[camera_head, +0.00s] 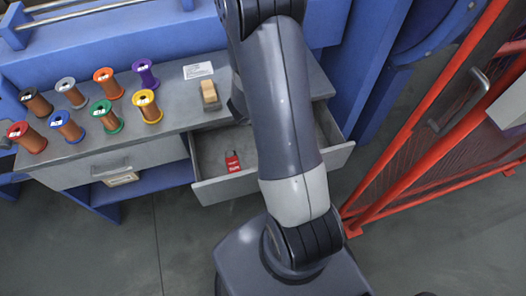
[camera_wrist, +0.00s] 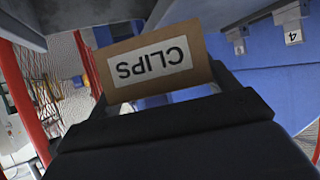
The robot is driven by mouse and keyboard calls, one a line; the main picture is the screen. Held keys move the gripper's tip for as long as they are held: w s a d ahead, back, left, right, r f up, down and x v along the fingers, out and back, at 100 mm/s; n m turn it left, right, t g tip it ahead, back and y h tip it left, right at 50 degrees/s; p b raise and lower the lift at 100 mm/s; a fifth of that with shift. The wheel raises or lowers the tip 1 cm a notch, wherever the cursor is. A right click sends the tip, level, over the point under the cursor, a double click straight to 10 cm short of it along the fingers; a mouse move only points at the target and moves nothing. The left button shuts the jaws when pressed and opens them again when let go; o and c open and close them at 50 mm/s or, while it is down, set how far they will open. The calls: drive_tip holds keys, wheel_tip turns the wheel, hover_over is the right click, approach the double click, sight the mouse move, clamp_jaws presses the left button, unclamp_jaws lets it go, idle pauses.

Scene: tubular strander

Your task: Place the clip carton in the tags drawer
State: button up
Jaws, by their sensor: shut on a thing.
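The clip carton (camera_wrist: 200,52) is a brown box with a white label reading CLIPS, upside down in the wrist view. My gripper (camera_wrist: 160,88) is shut on it, with dark fingers at its two sides. In the head view my arm hides the carton and most of my gripper. A grey drawer (camera_head: 218,188) stands pulled out under the right part of the bench, partly behind my arm. A small red item with a white label (camera_head: 232,164) lies inside it. No word naming this drawer can be read.
Several coloured spools (camera_head: 66,126) stand on the bench's left part. A tan block (camera_head: 209,94) and a white card (camera_head: 198,70) lie near the open drawer. A shut drawer (camera_head: 110,165) is at left. A red mesh gate (camera_head: 425,135) stands at right.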

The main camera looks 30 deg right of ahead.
drive_tip(key=s+f+m+g+b, duration=0.1)
drive_tip(key=s+f+g, duration=0.1)
drive_tip(key=s+d+f+m+g+b, duration=0.1)
drive_tip(key=s+f+m+b, duration=0.1)
drive_tip(key=shift+f+m+g, duration=0.25)
drive_tip(key=shift+m+g, duration=0.05)
drive_tip(key=shift+g, duration=0.1)
drive_tip(key=s+f+b, duration=0.1)
drive_tip(key=f+b, duration=0.2)
drive_tip(key=f, duration=0.2)
drive_tip(key=f+m+g+b, duration=0.1)
drive_tip(key=f+b, duration=0.2)
drive_tip(key=f, duration=0.2)
drive_tip(key=s+f+m+g+b, duration=0.1)
drive_tip(key=f+b, duration=0.3)
drive_tip(key=f, duration=0.2)
drive_tip(key=shift+s+a+f, duration=0.1)
drive_tip(key=shift+s+a, duration=0.1)
drive_tip(key=shift+s, duration=0.1)
drive_tip(key=o, duration=1.2)
drive_tip(key=shift+f, duration=0.1)
drive_tip(key=shift+c, duration=0.2)
